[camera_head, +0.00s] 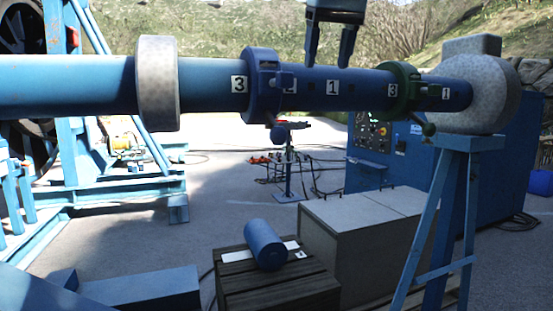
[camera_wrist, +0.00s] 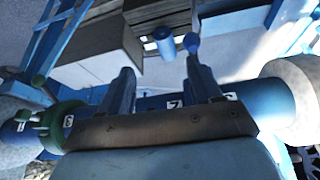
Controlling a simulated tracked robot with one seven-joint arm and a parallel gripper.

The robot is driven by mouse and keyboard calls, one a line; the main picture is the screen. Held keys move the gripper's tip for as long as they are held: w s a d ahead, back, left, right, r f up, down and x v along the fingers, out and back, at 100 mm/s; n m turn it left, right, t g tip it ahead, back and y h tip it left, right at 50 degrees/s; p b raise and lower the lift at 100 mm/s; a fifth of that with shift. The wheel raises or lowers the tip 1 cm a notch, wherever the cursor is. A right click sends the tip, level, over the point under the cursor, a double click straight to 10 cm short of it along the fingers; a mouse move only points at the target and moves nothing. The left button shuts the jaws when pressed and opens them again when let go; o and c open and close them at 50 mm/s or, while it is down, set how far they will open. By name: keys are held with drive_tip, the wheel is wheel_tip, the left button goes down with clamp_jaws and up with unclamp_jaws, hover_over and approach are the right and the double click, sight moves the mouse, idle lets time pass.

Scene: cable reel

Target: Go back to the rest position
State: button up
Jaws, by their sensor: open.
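My gripper (camera_head: 332,52) is open and empty in the head view, pointing down just above and behind the blue pipe (camera_head: 60,85), near the label 1. In the wrist view my gripper (camera_wrist: 160,85) shows its two fingers spread apart, with the pipe (camera_wrist: 150,103) passing between or below them; I cannot tell if they touch it. A dark blue clamp ring (camera_head: 262,86) sits around the pipe left of my gripper. A green clamp ring (camera_head: 398,88) sits around it to the right and also shows in the wrist view (camera_wrist: 62,125).
A grey-white collar (camera_head: 157,83) and a speckled end block (camera_head: 480,90) on a blue stand (camera_head: 455,185) flank the pipe. Below are a slatted wooden crate (camera_head: 280,285) bearing a blue cylinder (camera_head: 264,243), and a grey box (camera_head: 350,240). A blue cabinet (camera_head: 490,165) stands behind right.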

drive_tip(key=s+d+f+m, duration=0.1)
drive_tip(key=s+d+f, duration=0.3)
drive_tip(key=f, duration=0.7)
drive_tip(key=s+d+f+m, duration=0.1)
drive_tip(key=s+d+f, duration=0.4)
drive_tip(key=f, duration=0.7)
drive_tip(key=s+d+f+m+h, duration=0.1)
drive_tip(key=s+d+f, duration=0.3)
drive_tip(key=f, duration=0.8)
drive_tip(key=shift+s+d+t, duration=0.35)
drive_tip(key=shift+s+t, duration=0.05)
drive_tip(key=shift+s, duration=0.2)
